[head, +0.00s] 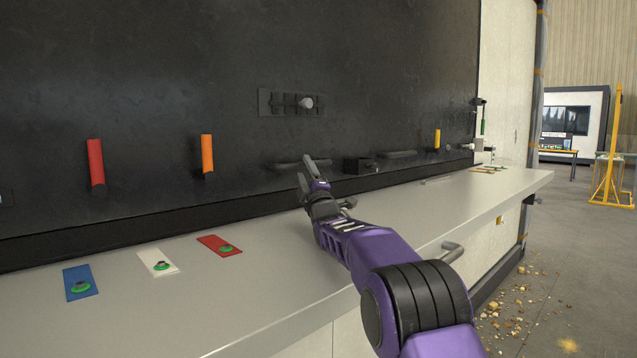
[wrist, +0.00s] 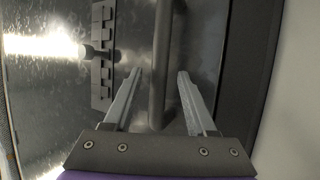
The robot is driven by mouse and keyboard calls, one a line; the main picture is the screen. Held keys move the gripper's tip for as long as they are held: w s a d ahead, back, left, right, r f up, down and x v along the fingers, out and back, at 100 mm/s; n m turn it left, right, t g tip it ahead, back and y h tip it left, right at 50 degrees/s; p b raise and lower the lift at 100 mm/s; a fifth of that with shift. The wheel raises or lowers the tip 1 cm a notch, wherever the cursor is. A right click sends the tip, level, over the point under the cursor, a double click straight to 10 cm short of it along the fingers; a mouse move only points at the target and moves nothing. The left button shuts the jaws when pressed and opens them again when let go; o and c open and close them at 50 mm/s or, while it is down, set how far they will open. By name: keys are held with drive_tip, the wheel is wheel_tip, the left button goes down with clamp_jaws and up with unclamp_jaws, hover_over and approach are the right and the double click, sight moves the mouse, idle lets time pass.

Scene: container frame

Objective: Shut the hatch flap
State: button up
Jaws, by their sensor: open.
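My gripper (head: 308,170) is open beside the dark wall panel (head: 380,60), above the grey counter. A dark bar handle (head: 285,166) runs along the lower wall, partly hidden behind the gripper in the head view. In the wrist view the bar handle (wrist: 162,50) lies between the two spread fingers of my gripper (wrist: 160,76), with a gap on each side. The fingers are not closed on it. I cannot make out the edges of a hatch flap, so I cannot tell whether this handle belongs to it or how far it is open.
A slotted plate with a pale knob (head: 306,103) is on the wall above. Red (head: 96,162) and orange (head: 207,154) levers stand left, a yellow one (head: 437,139) right. Coloured plates with green buttons (head: 157,263) lie on the counter (head: 430,215). A black box (head: 360,166) sits right of my gripper.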

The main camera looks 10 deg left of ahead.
drive_tip(key=s+d, duration=0.5)
drive_tip(key=s, duration=0.4)
drive_tip(key=shift+s+d, duration=0.15)
drive_tip(key=shift+s, duration=0.2)
drive_tip(key=shift+r, duration=0.1)
